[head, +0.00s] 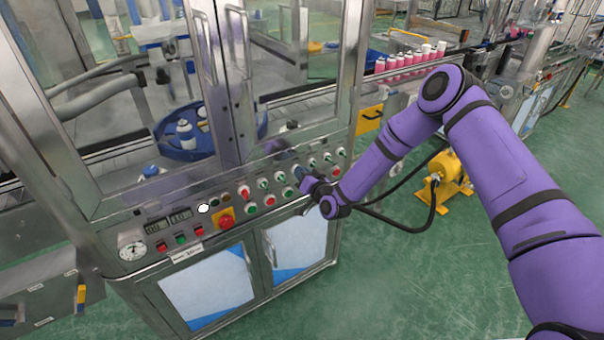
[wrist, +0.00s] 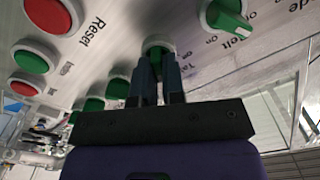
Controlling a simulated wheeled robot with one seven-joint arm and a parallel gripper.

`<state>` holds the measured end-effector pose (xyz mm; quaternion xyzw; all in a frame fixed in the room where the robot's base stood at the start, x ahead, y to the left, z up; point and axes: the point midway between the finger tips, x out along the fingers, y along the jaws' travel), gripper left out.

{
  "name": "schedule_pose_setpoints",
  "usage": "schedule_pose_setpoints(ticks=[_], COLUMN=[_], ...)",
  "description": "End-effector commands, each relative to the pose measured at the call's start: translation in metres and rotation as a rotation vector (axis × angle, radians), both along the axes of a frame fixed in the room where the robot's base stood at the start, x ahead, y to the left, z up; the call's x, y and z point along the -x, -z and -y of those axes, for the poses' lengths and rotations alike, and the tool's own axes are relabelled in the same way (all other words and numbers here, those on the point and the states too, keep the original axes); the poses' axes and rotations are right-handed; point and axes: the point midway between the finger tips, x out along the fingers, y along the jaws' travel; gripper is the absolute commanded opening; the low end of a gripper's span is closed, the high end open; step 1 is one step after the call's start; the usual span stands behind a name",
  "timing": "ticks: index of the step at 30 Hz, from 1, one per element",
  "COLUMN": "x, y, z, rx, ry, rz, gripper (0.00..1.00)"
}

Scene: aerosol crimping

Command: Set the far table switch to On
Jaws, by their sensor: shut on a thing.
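My gripper (wrist: 158,62) is shut on a green rotary switch knob (wrist: 157,42) on the machine's control panel (wrist: 120,25). The dark fingers sit on either side of the knob, and its pointer is mostly hidden, so I cannot tell its setting. A label beginning "Ta" and an "On" mark show beside it; the rest of the label is covered. In the head view my gripper (head: 301,173) is at the panel's right part, and the gripped knob is hidden there.
A red button (wrist: 50,14) by "Reset" and several green buttons are on the left. In the head view a red emergency button (head: 226,222) and a gauge (head: 132,251) are farther left.

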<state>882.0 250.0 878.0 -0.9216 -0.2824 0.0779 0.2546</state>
Motion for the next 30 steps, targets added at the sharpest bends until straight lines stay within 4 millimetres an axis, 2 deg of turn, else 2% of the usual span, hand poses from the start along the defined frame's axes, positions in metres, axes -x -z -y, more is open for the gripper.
schedule_pose_setpoints(ticks=[2, 3, 6, 17, 20, 30], x=[0.000, 0.000, 0.000, 0.005, 0.015, 0.066], y=[0.000, 0.000, 0.000, 0.001, 0.001, 0.001], z=[0.001, 0.001, 0.001, 0.003, 0.010, 0.045], rx=[-0.001, -0.001, -0.001, 0.001, 0.002, 0.002], ry=[0.001, 0.001, 0.001, 0.000, 0.001, 0.000], rz=[-0.001, -0.001, -0.001, -0.002, -0.002, -0.003], gripper=[0.00, 0.17, 0.35, 0.35, 0.35, 0.35])
